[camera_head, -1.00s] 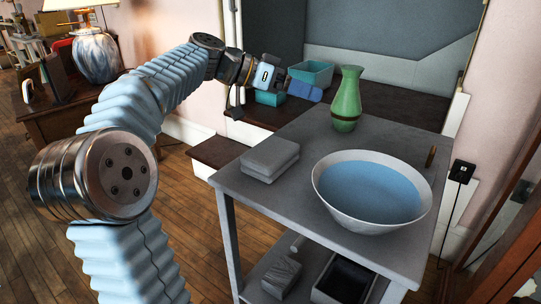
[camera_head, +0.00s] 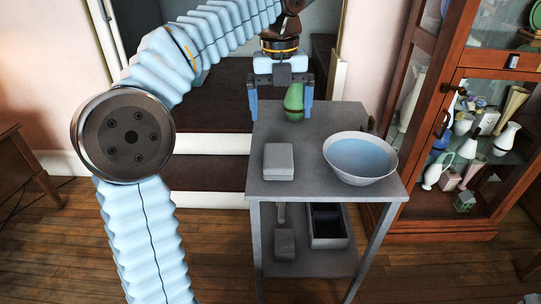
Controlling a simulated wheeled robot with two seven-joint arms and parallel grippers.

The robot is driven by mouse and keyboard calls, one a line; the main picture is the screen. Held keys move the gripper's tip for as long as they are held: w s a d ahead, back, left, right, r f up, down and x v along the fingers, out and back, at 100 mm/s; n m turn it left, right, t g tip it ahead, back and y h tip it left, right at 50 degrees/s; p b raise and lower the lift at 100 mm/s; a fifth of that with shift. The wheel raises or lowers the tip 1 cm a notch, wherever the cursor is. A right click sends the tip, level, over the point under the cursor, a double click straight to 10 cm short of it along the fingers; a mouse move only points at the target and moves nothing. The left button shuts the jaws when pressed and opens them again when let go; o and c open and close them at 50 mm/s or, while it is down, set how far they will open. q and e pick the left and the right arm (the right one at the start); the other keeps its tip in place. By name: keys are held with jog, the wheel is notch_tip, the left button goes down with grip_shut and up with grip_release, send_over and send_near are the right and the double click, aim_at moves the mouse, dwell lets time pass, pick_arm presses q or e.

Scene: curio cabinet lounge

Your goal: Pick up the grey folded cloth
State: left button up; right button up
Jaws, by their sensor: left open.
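The grey folded cloth (camera_head: 279,161) lies as a flat square stack on the left part of the grey table's top (camera_head: 310,130). My left gripper (camera_head: 281,112) is open, with its two blue fingers pointing down, above and behind the cloth near the table's back left corner. The green vase (camera_head: 294,101) shows between its fingers; I cannot tell whether they touch it. Nothing is held that I can see. My right gripper is not in view.
A white bowl of blue water (camera_head: 361,157) stands right of the cloth. The lower shelf (camera_head: 325,258) holds a dark open box (camera_head: 328,225) and a grey block (camera_head: 284,244). A glass-front cabinet (camera_head: 440,185) with ceramics stands at the right. Wooden floor is clear in front.

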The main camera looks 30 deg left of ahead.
pick_arm(q)
jog(key=f, duration=0.1)
jog(key=b, duration=0.2)
send_over(279, 155)
jog(key=shift+m, duration=0.3)
jog(key=f, duration=0.6)
jog(key=shift+s+d+f, duration=0.15)
jog(key=shift+s+f, duration=0.1)
jog(key=shift+s, duration=0.1)
jog(key=f, duration=0.2)
jog(key=f+b, duration=0.1)
jog(key=f, duration=0.3)
jog(key=shift+w+a, duration=0.2)
jog(key=shift+w, duration=0.1)
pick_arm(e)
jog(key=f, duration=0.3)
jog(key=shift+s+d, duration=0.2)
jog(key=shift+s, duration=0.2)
pick_arm(q)
jog(key=shift+c, duration=0.2)
jog(key=shift+r, duration=0.1)
jog(key=c, duration=1)
